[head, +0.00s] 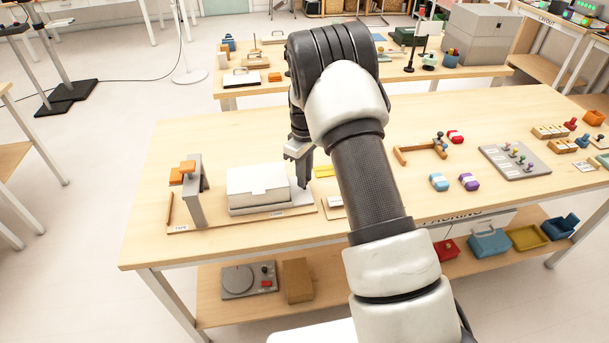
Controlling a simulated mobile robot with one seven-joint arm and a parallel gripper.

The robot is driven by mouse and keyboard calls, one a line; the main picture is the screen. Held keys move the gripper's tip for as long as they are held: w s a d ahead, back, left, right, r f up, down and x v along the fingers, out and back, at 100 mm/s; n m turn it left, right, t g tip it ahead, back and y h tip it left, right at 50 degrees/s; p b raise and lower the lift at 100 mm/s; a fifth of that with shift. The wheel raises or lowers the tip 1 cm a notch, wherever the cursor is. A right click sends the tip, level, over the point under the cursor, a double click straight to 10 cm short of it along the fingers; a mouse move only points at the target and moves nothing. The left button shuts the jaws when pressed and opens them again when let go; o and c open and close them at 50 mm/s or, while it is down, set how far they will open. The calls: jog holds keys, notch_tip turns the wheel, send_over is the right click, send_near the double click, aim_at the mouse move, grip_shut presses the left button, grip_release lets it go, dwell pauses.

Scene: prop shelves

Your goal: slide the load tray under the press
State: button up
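A grey upright stand with an orange block on top (190,190), which looks like the press, stands at the left of a wooden board on the near table. To its right, a closed white box (258,184) sits on a pale flat base, which may be the load tray (300,198). The box is beside the stand, not beneath its orange block. My gripper (302,178) points down at the right end of the base, close to the box.
A wooden rod (169,209) lies left of the stand. Right of my arm are a wooden frame (420,150), small coloured blocks (439,181) and a grey peg board (515,160). Another table (480,71) with items stands behind. The near table's front left corner is clear.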

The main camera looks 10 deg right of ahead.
aim_at(243, 179)
grip_shut()
jog(key=shift+a, duration=0.1)
jog(key=a+b, duration=0.1)
jog(key=a, duration=1.6)
jog(key=shift+a+r, duration=0.1)
jog(key=shift+a, duration=0.05)
jog(key=o, duration=0.7)
grip_release()
jog(key=shift+a, duration=0.15)
jog(key=shift+c, duration=0.2)
